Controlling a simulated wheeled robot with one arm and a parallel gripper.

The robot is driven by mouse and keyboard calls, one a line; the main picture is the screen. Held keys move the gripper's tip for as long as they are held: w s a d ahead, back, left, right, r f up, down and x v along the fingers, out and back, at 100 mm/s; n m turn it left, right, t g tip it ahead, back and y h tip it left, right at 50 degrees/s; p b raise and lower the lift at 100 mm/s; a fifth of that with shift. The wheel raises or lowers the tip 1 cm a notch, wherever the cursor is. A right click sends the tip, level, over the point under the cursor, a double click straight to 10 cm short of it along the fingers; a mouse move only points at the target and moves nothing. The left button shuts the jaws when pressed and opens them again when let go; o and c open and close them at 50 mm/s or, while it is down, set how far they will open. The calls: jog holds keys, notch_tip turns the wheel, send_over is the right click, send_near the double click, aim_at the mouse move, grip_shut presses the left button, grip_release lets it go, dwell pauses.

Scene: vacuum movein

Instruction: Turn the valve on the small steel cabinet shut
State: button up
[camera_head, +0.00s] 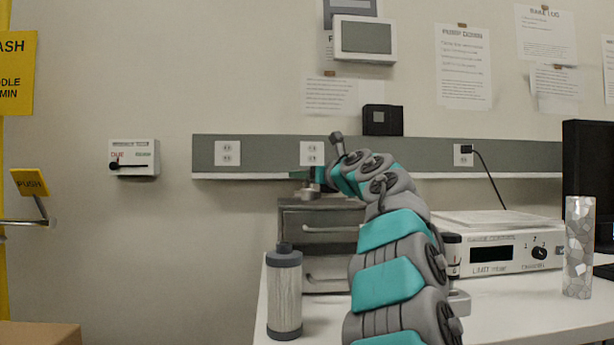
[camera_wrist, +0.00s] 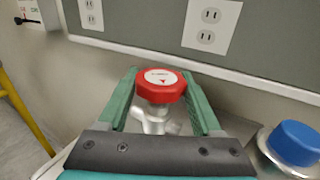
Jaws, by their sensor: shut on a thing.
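The small steel cabinet (camera_head: 338,219) stands at the left end of the white bench, with drawers and handles on its front. The valve has a red knob (camera_wrist: 160,86) with a white label and arrow, on a metal body (camera_wrist: 154,122). My gripper (camera_wrist: 160,80) has its green fingers on either side of the red knob, shut on it. In the head view my gripper (camera_head: 310,184) is over the cabinet top, and my arm hides the cabinet's right side. The red knob cannot be made out there.
A blue-capped metal fitting (camera_wrist: 293,143) is close on the right in the wrist view. A grey-capped canister (camera_head: 285,292) stands in front of the cabinet. A white gauge controller (camera_head: 500,253) and a patterned cylinder (camera_head: 579,247) are to the right. The outlet-strip wall is close behind.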

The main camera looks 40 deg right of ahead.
jog(key=shift+r+m+g+h, duration=0.1)
jog(key=shift+m+g+h, duration=0.2)
jog(key=shift+m+h, duration=1)
jog(key=shift+m+g+h, duration=0.55)
jog(key=shift+m+h, duration=0.1)
jog(key=shift+h, duration=0.65)
jog(key=shift+m+g+h, duration=0.55)
jog(key=shift+m+h, duration=0.1)
jog(key=shift+h, duration=0.65)
jog(key=shift+m+h, duration=0.3)
jog(key=shift+h, duration=0.1)
jog(key=o, duration=1.1)
jog(key=shift+s, duration=0.1)
jog(key=b+v, duration=0.3)
jog(key=v, duration=0.3)
jog(key=shift+s, duration=0.1)
jog(key=shift+v, duration=0.75)
